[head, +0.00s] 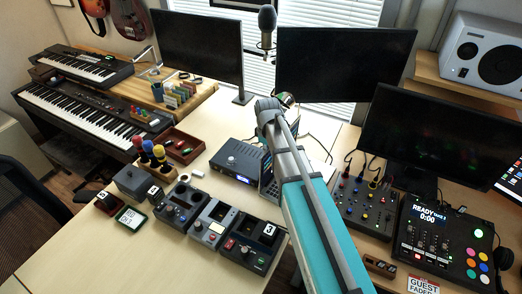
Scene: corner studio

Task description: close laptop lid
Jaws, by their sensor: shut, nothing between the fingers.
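The laptop (267,183) stands on the light wooden desk near the middle of the head view. Only a narrow silver and dark strip of it shows, just left of my teal and grey arm. The arm crosses in front of it and hides most of it, so the lid's angle cannot be made out. My arm rises from the bottom right to a grey joint above the laptop. My gripper is not visible; the arm's far part is hidden behind that joint.
A dark audio box (238,160) stands close left of the laptop. Numbered devices (250,242) line the desk's front. A mixer (362,197) and a control panel (445,240) are on the right. Monitors (343,62) and a microphone (267,20) stand behind.

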